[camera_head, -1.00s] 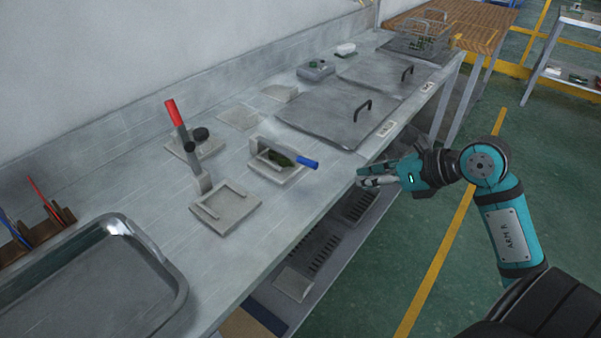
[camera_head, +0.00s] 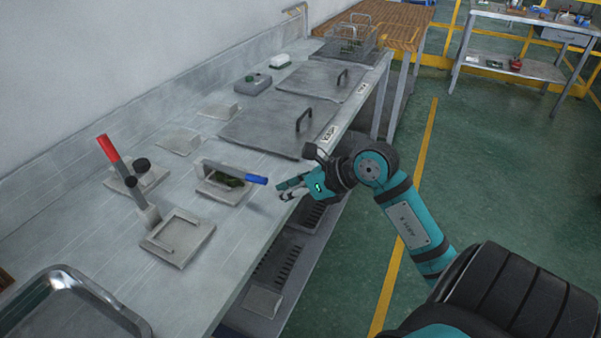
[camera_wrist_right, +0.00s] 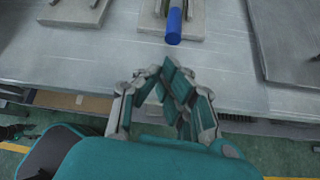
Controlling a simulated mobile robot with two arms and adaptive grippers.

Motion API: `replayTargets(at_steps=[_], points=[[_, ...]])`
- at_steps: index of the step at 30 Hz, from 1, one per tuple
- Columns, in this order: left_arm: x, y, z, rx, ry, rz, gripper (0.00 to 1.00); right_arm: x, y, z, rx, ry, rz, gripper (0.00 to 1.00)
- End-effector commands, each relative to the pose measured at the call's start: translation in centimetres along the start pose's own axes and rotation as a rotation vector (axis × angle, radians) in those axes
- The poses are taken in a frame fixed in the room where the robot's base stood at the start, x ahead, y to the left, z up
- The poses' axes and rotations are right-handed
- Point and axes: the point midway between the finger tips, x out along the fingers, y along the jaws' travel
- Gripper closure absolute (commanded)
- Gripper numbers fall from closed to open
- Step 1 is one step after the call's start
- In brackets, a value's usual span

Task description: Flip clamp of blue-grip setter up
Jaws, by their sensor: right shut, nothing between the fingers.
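The blue-grip setter stands on the bench in the head view, a grey plate (camera_head: 214,190) with its clamp lying low. Its blue grip (camera_head: 256,180) points right, towards the bench's front edge. A dark green piece (camera_head: 226,180) shows under the clamp. The blue grip (camera_wrist_right: 174,27) also shows at the top of the right wrist view. My right gripper (camera_head: 283,190) is shut and empty, just right of the grip's end and apart from it. In the right wrist view the gripper's fingertips (camera_wrist_right: 167,72) are together, below the grip. My left gripper is not in view.
A red-grip setter (camera_head: 108,149) stands left of it with its lever raised and tilted. A metal tray (camera_head: 127,317) is at the bottom left. Flat lids with handles (camera_head: 268,138) lie farther back.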

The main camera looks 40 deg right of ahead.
Motion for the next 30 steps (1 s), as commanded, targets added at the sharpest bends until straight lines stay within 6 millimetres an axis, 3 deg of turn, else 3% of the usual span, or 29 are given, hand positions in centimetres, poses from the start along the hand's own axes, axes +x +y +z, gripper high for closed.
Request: replayTargets(at_steps=[3,9,20,30], points=[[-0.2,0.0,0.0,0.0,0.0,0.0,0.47,1.7,0.0,0.1,0.003,0.0,0.001,1.0],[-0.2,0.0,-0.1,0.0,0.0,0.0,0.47,3.0,0.0,0.0,0.0,0.0,0.0,1.0],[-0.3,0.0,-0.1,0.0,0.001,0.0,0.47,3.0,0.0,0.0,-0.001,0.002,-0.001,1.0],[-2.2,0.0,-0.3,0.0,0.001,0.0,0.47,2.2,0.2,1.1,0.002,0.055,-0.011,1.0]])
